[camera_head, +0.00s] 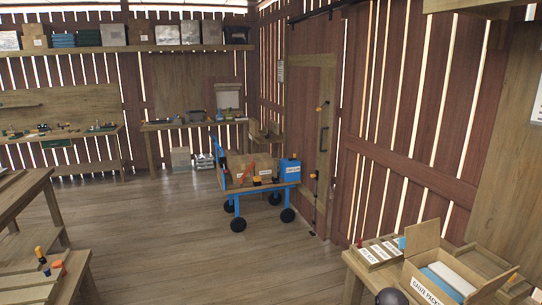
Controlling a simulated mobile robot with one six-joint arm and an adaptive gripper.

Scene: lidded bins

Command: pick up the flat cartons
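I cannot clearly pick out flat cartons. An open cardboard box (420,290) with raised flaps stands on the wooden table at the bottom right. Its label seems to read "gauze packs", and white and blue flat-topped items (449,279) lie inside it. Left of and behind it is a low tray (372,258) with several white labels. Brown cardboard (482,262) shows to the right of the box; I cannot tell whether it is flaps or separate flat pieces. My gripper is not in view. A dark rounded shape (389,297) at the bottom edge is cut off and unclear.
A blue-framed cart (237,187) with boxes and a blue container (290,169) stands by the right wall. Workbenches (195,123) line the back wall under a loaded shelf (90,50). A stepped wooden bench (40,270) is at left. The middle floor (165,225) is clear.

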